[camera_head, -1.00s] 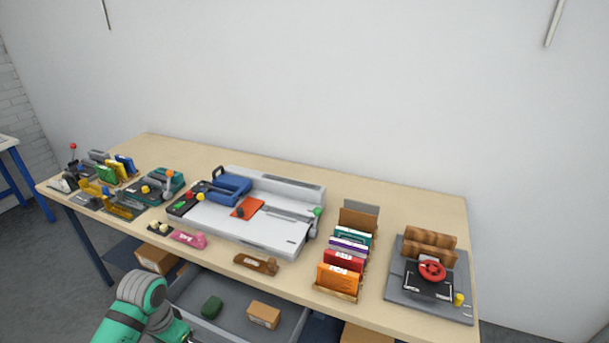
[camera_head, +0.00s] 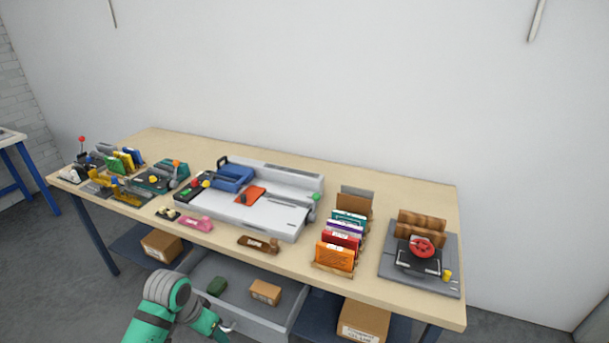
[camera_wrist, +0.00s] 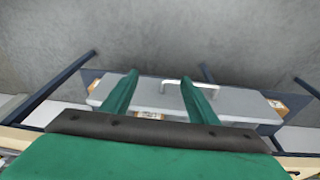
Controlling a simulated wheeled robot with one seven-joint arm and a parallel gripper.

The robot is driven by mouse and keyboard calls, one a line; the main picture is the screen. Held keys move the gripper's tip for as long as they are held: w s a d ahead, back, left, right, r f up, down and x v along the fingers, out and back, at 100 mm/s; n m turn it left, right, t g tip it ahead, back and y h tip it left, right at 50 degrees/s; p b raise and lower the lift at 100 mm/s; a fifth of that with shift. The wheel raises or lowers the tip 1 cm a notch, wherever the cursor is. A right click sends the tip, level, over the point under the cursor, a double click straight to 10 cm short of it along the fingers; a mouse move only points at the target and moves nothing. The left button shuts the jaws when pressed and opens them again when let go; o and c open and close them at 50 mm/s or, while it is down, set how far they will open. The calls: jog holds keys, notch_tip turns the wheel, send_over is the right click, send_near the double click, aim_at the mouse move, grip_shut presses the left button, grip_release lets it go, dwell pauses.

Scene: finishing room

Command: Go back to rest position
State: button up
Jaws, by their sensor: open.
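My gripper (camera_wrist: 160,95) is open in the wrist view, its two green fingers apart with nothing held between them. Beyond the fingers is the grey drawer (camera_wrist: 235,103) with its pale handle (camera_wrist: 190,82). In the head view my green arm reaches up from the bottom edge, and its end is by the front of the open drawer (camera_head: 262,328); the fingertips are hard to make out there. Inside the drawer lie a dark green block (camera_head: 217,286) and a small brown box (camera_head: 265,292).
The workbench (camera_head: 400,195) stands against the wall. It carries a large grey-white machine (camera_head: 270,212), a rack of coloured packets (camera_head: 340,240), a plate with a red-knobbed clamp (camera_head: 422,248) and several tools at left. Cardboard boxes (camera_head: 162,245) sit on the lower shelf. Floor in front is partly open.

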jog(key=w+d+r+n+t+h, duration=0.1)
jog(key=w+d+r+t+h, duration=0.2)
jog(key=d, duration=0.9)
jog(key=w+d+r+n+t+h, duration=0.1)
jog(key=w+d+n+t, duration=0.2)
jog(key=d, duration=0.8)
jog(key=w+d+r+t+h, duration=0.1)
jog(key=w+d+t+h, duration=0.3)
jog(key=d, duration=0.8)
jog(key=s+a+f+n+t+y, duration=0.1)
jog(key=s+f+n+t+y, duration=0.2)
jog(key=s, duration=0.9)
jog(key=s+f+n+y, duration=0.3)
jog(key=s+f+y, duration=0.2)
jog(key=s, duration=0.6)
jog(key=s+a+r+m, duration=0.1)
jog(key=s+a, duration=0.2)
jog(key=s, duration=0.4)
jog(key=s+a+r+m, duration=0.2)
jog(key=s+a, duration=0.1)
jog(key=s, duration=0.4)
jog(key=s+a+r+m+y, duration=0.1)
jog(key=s+a+r+m, duration=0.1)
jog(key=s, duration=0.5)
jog(key=shift+a+t, duration=0.3)
jog(key=shift+a, duration=0.35)
